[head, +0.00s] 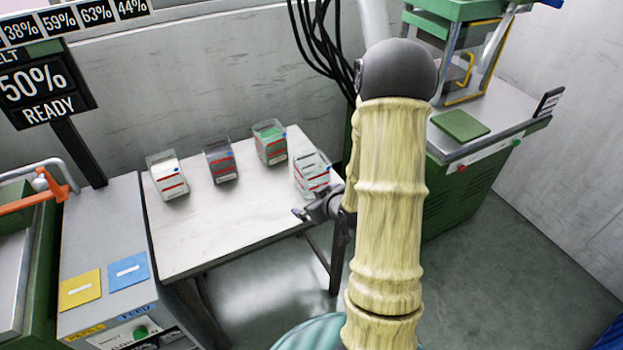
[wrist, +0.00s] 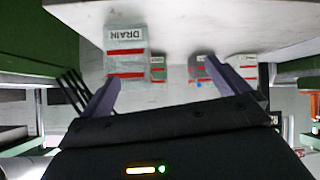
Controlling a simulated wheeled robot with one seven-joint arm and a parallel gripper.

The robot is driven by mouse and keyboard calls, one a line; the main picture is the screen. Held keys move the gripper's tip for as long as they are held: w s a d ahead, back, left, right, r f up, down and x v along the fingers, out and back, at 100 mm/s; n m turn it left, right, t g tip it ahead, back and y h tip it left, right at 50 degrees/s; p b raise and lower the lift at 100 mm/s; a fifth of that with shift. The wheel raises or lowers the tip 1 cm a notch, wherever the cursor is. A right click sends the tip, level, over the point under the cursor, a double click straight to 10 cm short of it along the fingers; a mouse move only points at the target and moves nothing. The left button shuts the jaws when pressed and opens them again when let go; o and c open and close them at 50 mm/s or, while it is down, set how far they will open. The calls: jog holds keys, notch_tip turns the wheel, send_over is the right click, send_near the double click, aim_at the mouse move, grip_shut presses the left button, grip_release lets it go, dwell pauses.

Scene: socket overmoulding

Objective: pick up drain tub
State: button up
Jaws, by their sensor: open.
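The drain tub (head: 312,178) is a clear, pale box with red stripes, at the right end of the white table, nearest my arm. In the wrist view the tub labelled DRAIN (wrist: 126,58) shows large, at the left, near the left finger. My gripper (head: 306,213) is open, just in front of the tub at the table's front right edge. In the wrist view my gripper (wrist: 162,76) has its fingers wide apart with nothing gripped between them. The tub lies left of the middle of the finger gap. Part of the tub's right side is close to my arm in the head view.
Three other tubs stand on the table (head: 190,232): a green one (head: 270,145), a dark one (head: 220,163) and a white one (head: 166,178). A green press machine (head: 470,150) stands at the right. The table's front is clear.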

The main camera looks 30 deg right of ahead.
aim_at(319, 170)
jog(key=s+d+m+t, duration=0.2)
jog(key=d+t, duration=0.4)
jog(key=t, duration=0.1)
jog(key=shift+s+d+m+t, duration=0.2)
jog(key=shift+s+m+t, duration=0.1)
jog(key=shift+s+t, duration=0.1)
jog(key=w, duration=0.4)
jog(key=w+p, duration=0.1)
jog(key=w, duration=0.3)
jog(key=w+p, duration=0.1)
jog(key=w, duration=0.3)
jog(key=shift+w+a, duration=0.15)
jog(key=shift+a, duration=0.1)
jog(key=shift+w+p, duration=0.75)
jog(key=shift+w, duration=1.85)
